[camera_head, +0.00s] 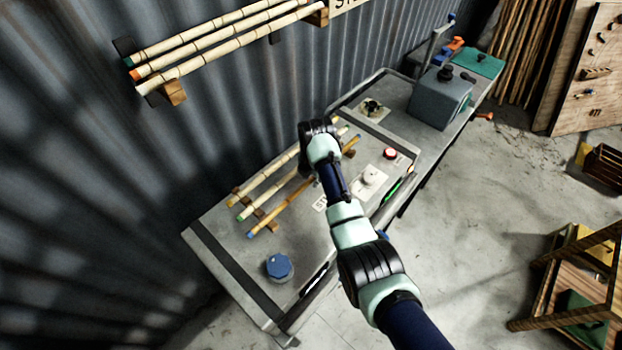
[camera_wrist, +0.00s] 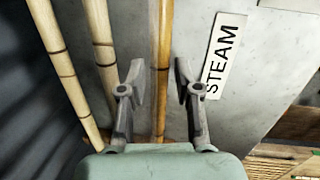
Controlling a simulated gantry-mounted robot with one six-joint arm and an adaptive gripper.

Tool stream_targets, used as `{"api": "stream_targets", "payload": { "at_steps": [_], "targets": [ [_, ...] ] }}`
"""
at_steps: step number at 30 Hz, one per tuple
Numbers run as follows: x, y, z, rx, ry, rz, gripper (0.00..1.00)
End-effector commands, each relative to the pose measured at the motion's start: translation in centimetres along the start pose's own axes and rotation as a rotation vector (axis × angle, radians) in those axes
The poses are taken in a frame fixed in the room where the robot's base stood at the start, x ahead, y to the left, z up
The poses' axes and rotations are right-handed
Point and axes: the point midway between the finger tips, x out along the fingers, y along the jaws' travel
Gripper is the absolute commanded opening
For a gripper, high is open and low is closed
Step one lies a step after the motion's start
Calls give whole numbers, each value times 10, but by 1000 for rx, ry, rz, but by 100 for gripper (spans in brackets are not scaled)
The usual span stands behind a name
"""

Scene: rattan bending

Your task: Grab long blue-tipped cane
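The blue-tipped cane (camera_head: 281,209) is the right-hand one of three canes lying on the grey bench, and its blue end (camera_head: 251,235) points to the near left. In the wrist view a warm-brown cane (camera_wrist: 161,45), which appears to be this one, runs lengthwise between the fingers of my gripper (camera_wrist: 158,68). The fingers are open, one on each side of it, with gaps showing; I cannot tell their exact height above it. In the head view my wrist hides the fingers and part of the canes.
Two paler canes (camera_wrist: 100,40) lie just left of the fingers. A STEAM label (camera_wrist: 224,55) is close on the right. A blue knob (camera_head: 280,267), a red button (camera_head: 390,153) and a grey box (camera_head: 440,97) stand on the bench. More canes (camera_head: 225,52) rest on wall brackets.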

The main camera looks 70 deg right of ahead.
Motion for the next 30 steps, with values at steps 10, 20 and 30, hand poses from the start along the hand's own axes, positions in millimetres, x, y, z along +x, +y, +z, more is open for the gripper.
{"api": "stream_targets", "payload": {
  "at_steps": [10,20,30],
  "targets": [
    [0,0,0,0,0,0,0],
    [-33,6,4,0,-3,5,0],
    [-95,14,10,0,-1,1,0]
  ]
}}
